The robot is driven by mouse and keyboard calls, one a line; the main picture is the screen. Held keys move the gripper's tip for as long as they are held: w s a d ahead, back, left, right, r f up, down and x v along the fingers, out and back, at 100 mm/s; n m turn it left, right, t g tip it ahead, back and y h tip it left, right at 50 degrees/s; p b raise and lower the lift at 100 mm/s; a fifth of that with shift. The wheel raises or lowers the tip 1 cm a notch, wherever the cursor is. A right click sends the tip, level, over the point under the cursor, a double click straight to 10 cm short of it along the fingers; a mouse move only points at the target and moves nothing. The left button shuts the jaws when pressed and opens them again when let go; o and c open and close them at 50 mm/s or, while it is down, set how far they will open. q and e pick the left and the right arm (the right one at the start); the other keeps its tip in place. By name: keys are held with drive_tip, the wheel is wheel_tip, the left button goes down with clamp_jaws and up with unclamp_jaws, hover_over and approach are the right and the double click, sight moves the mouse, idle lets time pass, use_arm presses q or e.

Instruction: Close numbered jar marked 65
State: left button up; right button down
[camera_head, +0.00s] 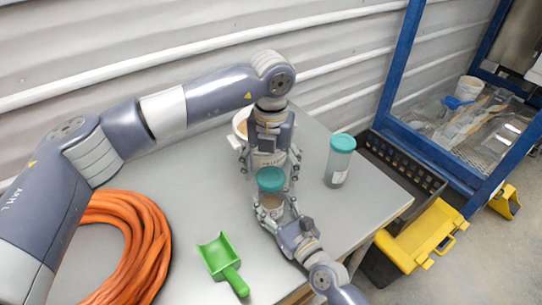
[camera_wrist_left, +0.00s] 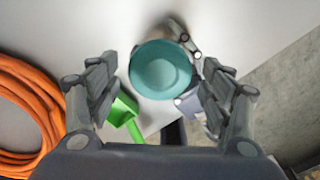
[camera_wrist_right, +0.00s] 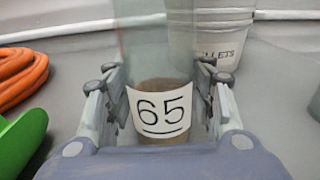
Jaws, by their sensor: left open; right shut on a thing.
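The jar marked 65 (camera_wrist_right: 163,112) is a clear jar with brown material in its lower part. It stands upright between the fingers of my right gripper (camera_wrist_right: 160,108), which is shut on it. In the head view the jar (camera_head: 271,204) has a teal lid (camera_head: 271,179) on top; I cannot tell how tightly it sits. The teal lid (camera_wrist_left: 160,70) also shows from above in the left wrist view. My left gripper (camera_head: 271,160) is open and above the jar, its fingers apart on both sides of the lid and not touching it.
Another teal-lidded jar (camera_head: 338,162) stands to the right. White buckets (camera_wrist_right: 210,35), one lettered "PELLETS", stand behind. A green scoop (camera_head: 222,262) and a coiled orange hose (camera_head: 150,240) lie at left on the grey table (camera_head: 200,200). A black crate (camera_head: 405,165) and yellow box are beyond the right edge.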

use_arm(q)
drive_tip(key=shift+f, duration=0.7)
drive_tip(key=c, duration=1.1)
drive_tip(key=m, duration=0.7)
drive_tip(key=shift+m, duration=0.4)
drive_tip(key=m, duration=0.6)
drive_tip(key=shift+f+m, duration=0.1)
drive_tip(key=shift+m, duration=0.3)
drive_tip(key=o, duration=1.2)
drive_tip(key=shift+c, duration=0.2)
